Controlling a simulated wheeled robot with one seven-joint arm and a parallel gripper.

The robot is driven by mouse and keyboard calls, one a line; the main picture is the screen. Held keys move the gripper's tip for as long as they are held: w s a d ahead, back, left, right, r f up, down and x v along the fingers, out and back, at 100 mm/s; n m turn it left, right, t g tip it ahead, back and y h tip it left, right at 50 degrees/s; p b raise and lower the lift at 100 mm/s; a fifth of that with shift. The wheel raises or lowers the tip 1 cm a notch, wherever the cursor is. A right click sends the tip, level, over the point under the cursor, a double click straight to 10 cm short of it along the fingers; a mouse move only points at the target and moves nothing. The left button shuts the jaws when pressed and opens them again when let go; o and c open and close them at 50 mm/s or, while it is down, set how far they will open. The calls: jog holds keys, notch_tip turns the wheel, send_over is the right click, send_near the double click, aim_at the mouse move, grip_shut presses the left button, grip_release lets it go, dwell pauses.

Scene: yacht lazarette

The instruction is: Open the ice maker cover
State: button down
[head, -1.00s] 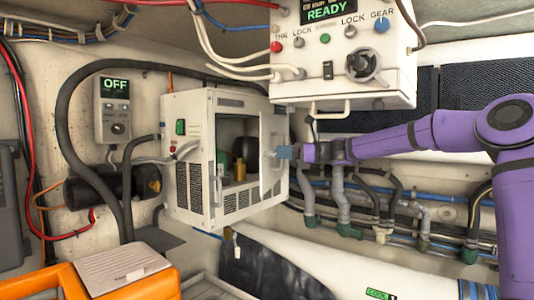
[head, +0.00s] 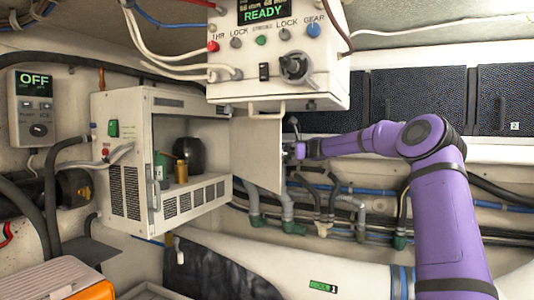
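The white box that I take for the ice maker (head: 125,190) is mounted on the left wall. Its cover (head: 260,155), a flat pale panel, stands swung wide out to the right of the opening. The inside shows a dark round object (head: 190,156), a gold cylinder (head: 182,173) and a small green bottle (head: 160,168). My gripper (head: 291,151) is at the cover's right edge, partly hidden behind it. I cannot tell whether the fingers touch or hold the cover.
A white control box (head: 285,70) with knobs and a READY display hangs just above the cover. Pipes and hoses (head: 320,215) run along the wall below my arm. An orange case (head: 95,290) with a light lid stands at the lower left.

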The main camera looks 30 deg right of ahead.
jog(key=shift+d, duration=0.1)
jog(key=c, duration=1.2)
grip_release()
